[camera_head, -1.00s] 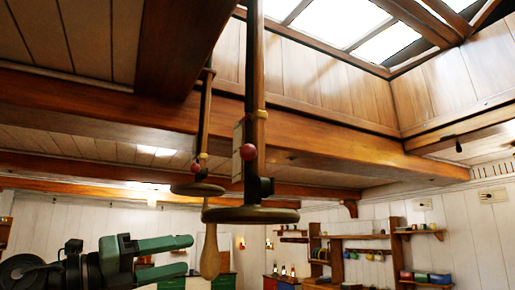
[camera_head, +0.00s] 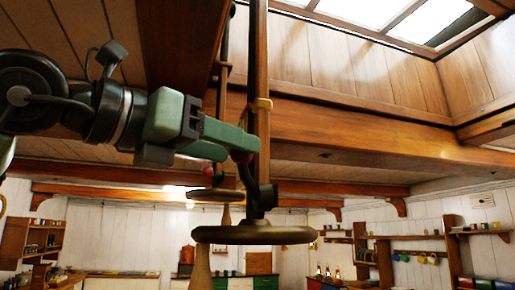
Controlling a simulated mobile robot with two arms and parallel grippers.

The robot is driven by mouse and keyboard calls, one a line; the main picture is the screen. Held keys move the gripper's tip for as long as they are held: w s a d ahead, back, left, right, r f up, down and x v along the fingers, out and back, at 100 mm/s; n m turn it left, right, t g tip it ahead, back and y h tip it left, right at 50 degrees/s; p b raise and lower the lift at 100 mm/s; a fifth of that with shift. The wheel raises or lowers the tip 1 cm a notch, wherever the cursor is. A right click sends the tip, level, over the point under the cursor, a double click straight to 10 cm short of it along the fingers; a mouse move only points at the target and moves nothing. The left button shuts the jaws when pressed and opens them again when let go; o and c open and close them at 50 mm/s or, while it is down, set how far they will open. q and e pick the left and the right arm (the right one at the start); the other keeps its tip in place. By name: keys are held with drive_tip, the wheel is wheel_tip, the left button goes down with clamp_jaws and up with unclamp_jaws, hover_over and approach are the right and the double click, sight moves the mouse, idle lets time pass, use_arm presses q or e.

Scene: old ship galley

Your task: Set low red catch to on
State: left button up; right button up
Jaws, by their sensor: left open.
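The farther post's red knob (camera_head: 208,170) shows lower and to the left. I cannot tell which is the low red catch. My left gripper (camera_head: 244,140) comes from the left, its green fingers open and overlapping the nearer post's knob in view. Contact cannot be told. My right gripper is out of view.
The nearer disc (camera_head: 220,235) and farther disc (camera_head: 214,195) hang below the gripper. A heavy wooden ceiling beam (camera_head: 370,138) runs behind the posts. Shelves (camera_head: 405,237) and low cabinets (camera_head: 264,282) stand along the far wall.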

sight(257, 185)
use_arm(q)
drive_tip(key=p+x, duration=0.1)
drive_tip(key=x, duration=0.3)
drive_tip(key=shift+w+d+p, duration=0.15)
drive_tip(key=shift+d+p, duration=0.1)
drive_tip(key=shift+p, duration=0.1)
drive_tip(key=shift+x, duration=1)
drive_tip(key=shift+a+f, duration=0.15)
drive_tip(key=shift+s+a, duration=0.2)
drive_tip(key=shift+s, duration=0.15)
drive_tip(key=shift+c, duration=0.3)
drive_tip(key=c, duration=1)
clamp_jaws()
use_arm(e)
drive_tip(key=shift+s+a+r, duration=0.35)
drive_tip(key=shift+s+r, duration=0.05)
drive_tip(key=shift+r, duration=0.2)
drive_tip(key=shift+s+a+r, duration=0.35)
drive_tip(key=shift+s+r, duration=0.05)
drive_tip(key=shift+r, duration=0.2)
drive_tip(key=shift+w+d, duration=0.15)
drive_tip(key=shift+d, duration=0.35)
